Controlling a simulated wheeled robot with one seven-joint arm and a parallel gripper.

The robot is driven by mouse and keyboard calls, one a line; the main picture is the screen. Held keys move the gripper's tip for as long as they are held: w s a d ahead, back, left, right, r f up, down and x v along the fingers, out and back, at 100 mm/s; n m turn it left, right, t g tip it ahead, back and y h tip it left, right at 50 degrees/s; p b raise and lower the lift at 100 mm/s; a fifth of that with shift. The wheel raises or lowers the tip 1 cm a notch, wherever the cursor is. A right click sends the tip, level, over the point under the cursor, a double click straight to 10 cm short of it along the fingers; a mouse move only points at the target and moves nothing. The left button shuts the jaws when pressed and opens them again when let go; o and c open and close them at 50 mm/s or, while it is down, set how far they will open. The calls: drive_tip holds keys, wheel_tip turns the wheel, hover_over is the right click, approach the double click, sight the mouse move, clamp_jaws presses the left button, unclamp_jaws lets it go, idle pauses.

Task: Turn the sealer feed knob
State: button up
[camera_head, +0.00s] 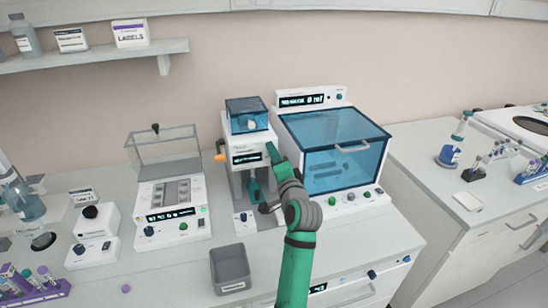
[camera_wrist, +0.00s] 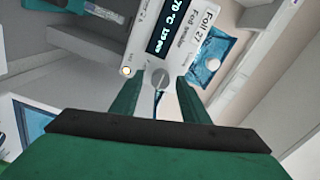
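The foil sealer (camera_head: 240,141) is a white upright machine in the middle of the bench, with a blue see-through box (camera_head: 246,115) on top. Its lettered front panel and lit display (camera_wrist: 165,30) fill the upper middle of the wrist view. The grey round feed knob (camera_wrist: 160,78) sits at the near end of the display. My green gripper (camera_wrist: 158,88) is open, one finger on each side of the knob, with visible gaps. In the head view my gripper (camera_head: 271,152) is at the sealer's right front and covers the knob.
A large blue-windowed cabinet (camera_head: 340,150) stands close to the right of the sealer. A white device with a clear cover (camera_head: 172,212) stands to the left. A grey bin (camera_head: 231,270) is in front. An orange handle (camera_head: 221,158) sticks out on the sealer's left side.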

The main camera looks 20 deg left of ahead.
drive_tip(key=v, duration=1)
drive_tip(key=shift+s+d, duration=0.25)
drive_tip(key=shift+s, duration=0.1)
